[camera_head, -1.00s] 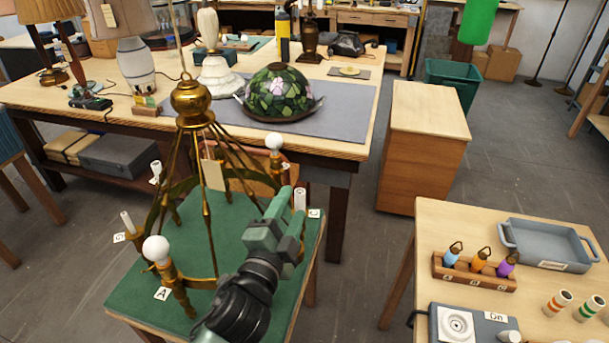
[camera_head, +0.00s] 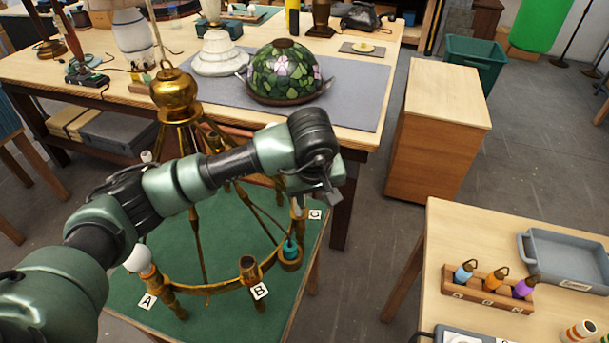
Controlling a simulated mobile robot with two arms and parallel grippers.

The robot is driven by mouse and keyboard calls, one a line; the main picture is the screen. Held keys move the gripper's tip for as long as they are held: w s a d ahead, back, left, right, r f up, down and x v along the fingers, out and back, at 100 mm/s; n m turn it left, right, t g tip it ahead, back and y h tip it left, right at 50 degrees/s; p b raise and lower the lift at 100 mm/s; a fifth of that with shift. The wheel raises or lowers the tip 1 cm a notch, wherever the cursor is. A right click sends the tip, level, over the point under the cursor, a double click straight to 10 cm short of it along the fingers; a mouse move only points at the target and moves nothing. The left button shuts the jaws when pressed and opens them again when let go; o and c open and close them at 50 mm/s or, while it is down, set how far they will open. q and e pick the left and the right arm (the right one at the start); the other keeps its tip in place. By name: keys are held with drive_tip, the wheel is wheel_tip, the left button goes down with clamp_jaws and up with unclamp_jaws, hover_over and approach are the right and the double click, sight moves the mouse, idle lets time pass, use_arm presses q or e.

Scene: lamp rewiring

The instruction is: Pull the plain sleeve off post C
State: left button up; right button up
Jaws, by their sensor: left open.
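The brass chandelier (camera_head: 176,97) stands on a green-topped table. Its C label (camera_head: 315,214) shows at the ring's right side. Beside that label, a small pale part of post C (camera_head: 298,210) shows below my left gripper; whether it is the plain sleeve I cannot tell. My left gripper (camera_head: 326,190) is open, above and close to post C, and hides its top. My left arm crosses in front of the chandelier. Post B (camera_head: 249,268) is a bare brass holder. Post A carries a white bulb (camera_head: 138,258). My right gripper is out of view.
A brass cup with a teal piece (camera_head: 290,250) sits between posts B and C. The right table holds a wooden rack (camera_head: 487,291) of several coloured bottles and a grey tray (camera_head: 565,262). A stained-glass shade (camera_head: 284,72) is on the back bench.

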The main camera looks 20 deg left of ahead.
use_arm(q)
drive_tip(key=shift+y, duration=0.9)
drive_tip(key=shift+w+a+f+p, duration=0.4)
drive_tip(key=shift+w+a+f, duration=0.3)
drive_tip(key=shift+a+f, duration=0.2)
drive_tip(key=shift+w+a+f+p, duration=0.4)
drive_tip(key=shift+w+a+f, duration=0.35)
drive_tip(key=shift+f, duration=0.25)
drive_tip(key=shift+w+a+f+p, duration=0.4)
drive_tip(key=shift+w+a+f, duration=0.25)
drive_tip(key=shift+a+f, duration=0.3)
clamp_jaws()
drive_tip(key=shift+r, duration=0.15)
drive_tip(key=shift+r+p, duration=0.95)
drive_tip(key=shift+r, duration=0.9)
drive_tip(key=shift+r+p, duration=1.35)
drive_tip(key=shift+r, duration=1.7)
